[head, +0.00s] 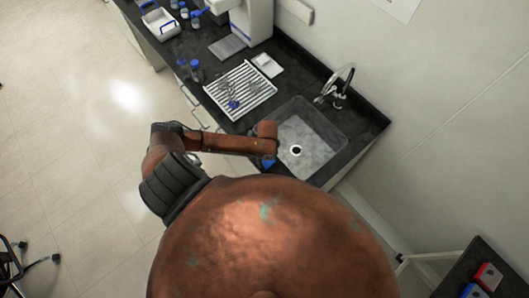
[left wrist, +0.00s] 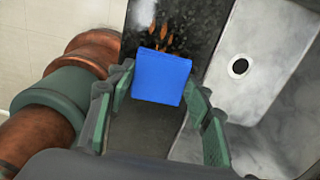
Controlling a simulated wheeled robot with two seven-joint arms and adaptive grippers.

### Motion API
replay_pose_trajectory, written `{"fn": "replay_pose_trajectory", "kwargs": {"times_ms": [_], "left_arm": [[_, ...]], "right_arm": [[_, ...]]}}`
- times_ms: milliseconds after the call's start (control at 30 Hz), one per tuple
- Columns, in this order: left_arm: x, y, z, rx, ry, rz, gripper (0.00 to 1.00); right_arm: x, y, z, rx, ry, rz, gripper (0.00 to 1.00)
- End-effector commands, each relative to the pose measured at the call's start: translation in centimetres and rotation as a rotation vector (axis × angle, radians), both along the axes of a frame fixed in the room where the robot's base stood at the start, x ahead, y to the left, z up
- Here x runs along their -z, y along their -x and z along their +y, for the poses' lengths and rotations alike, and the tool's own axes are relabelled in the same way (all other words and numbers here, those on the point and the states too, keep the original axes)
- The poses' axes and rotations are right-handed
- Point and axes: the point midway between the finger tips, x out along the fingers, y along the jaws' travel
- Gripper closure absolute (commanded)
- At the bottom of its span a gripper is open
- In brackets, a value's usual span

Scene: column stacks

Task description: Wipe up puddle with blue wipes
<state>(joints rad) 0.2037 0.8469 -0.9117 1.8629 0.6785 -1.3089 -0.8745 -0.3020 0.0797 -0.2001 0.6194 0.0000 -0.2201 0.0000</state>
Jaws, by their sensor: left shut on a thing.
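My left gripper (left wrist: 160,88) is shut on a blue wipe (left wrist: 162,70), which sits as a square block between its fingers in the left wrist view. In the head view a small blue patch of the wipe (head: 268,163) shows under the end of my left arm, beside the sink. The puddle (left wrist: 168,41) shows in the left wrist view as orange-brown patches on the dark counter, just beyond the wipe. In the head view my arm hides the puddle. I cannot tell whether the wipe touches the counter. My right gripper is in neither view.
The sink (head: 322,139) with its tap (head: 338,88) lies right of my left gripper. A white rack (head: 240,90) with tools stands farther back on the counter.

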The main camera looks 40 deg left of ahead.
Motion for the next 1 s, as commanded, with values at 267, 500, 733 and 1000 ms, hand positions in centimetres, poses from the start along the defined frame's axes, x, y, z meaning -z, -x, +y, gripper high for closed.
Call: {"fn": "replay_pose_trajectory", "kwargs": {"times_ms": [267,500,733,1000], "left_arm": [[-2.6,0.0,-0.9,0.005,0.001,-0.001,0.80],[-4.8,-0.2,-1.1,0.011,0.001,-0.002,0.80],[-6.8,-0.3,-1.2,0.014,0.000,-0.002,0.80],[-8.2,-0.4,-1.3,0.017,0.000,-0.001,0.80]], "right_arm": [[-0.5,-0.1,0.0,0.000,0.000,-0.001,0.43],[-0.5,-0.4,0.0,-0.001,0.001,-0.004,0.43],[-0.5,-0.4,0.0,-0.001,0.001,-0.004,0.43],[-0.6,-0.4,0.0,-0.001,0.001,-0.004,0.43]]}}
